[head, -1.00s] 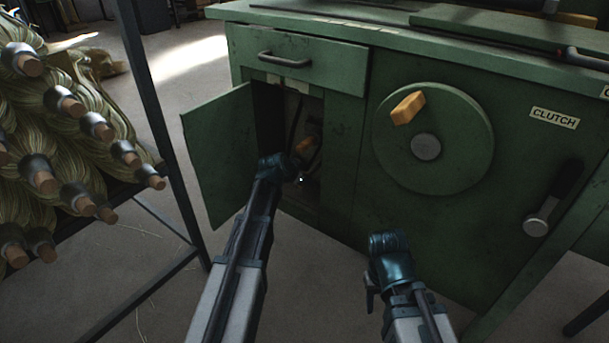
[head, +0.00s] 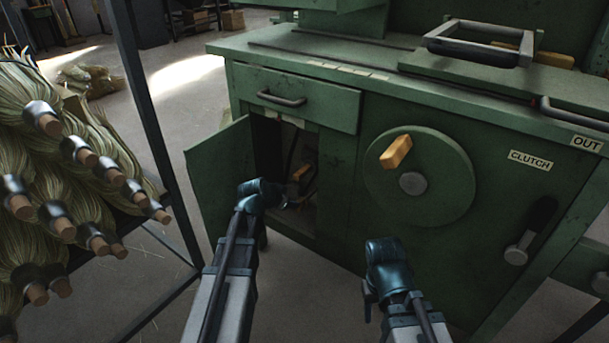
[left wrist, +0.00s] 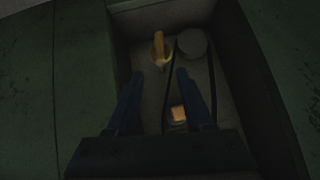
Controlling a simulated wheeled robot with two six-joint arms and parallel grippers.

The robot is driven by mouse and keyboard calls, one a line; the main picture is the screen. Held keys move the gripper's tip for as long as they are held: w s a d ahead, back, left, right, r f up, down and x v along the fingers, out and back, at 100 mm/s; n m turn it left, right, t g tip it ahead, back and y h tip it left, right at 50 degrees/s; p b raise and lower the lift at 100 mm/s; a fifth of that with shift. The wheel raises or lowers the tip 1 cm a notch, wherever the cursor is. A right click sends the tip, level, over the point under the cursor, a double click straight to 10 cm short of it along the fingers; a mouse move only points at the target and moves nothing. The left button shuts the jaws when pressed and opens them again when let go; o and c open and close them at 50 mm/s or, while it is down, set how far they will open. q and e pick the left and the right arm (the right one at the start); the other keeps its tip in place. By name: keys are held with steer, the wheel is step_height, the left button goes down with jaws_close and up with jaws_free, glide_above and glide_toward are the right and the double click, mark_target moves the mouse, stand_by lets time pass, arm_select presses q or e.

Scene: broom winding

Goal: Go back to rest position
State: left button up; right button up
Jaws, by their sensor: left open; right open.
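The green machine cabinet (head: 340,215) stands in front of me. Its small door (head: 219,185) is open to the left. My left gripper (head: 284,200) is at the open compartment in the head view, its fingertips hard to make out. In the left wrist view my left gripper (left wrist: 160,78) has its two fingers apart with nothing between them, pointing into the compartment. My right gripper (head: 385,250) is in front of the cabinet, below the round wheel (head: 440,165), and looks empty. Its fingertips are not clear.
An orange-handled item (left wrist: 159,47), a grey round part (left wrist: 192,43) and dark cables are in the compartment. A rack (head: 133,85) with fibre bundles (head: 90,150) is at the left. The clutch lever (head: 520,245) sticks out at the right. Bare floor lies between rack and cabinet.

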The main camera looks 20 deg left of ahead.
arm_select(q)
steer(key=shift+d, duration=0.1)
steer(key=s+d+g+p, duration=0.45)
steer(key=s+d, duration=0.55)
steer(key=d, duration=0.3)
steer(key=s+d+r+g+y+p, duration=0.2)
steer(key=s+d+p, duration=0.1)
steer(key=s, duration=0.5)
steer(key=s+d+r+g+y+p, duration=0.1)
steer(key=s+d+r+g+p, duration=0.15)
steer(key=s, duration=0.55)
step_height(320, 180, up, 37)
steer(key=n+p, duration=0.1)
steer(key=p, duration=3.7)
steer(key=shift+s, duration=0.25)
steer(key=shift+d, duration=0.15)
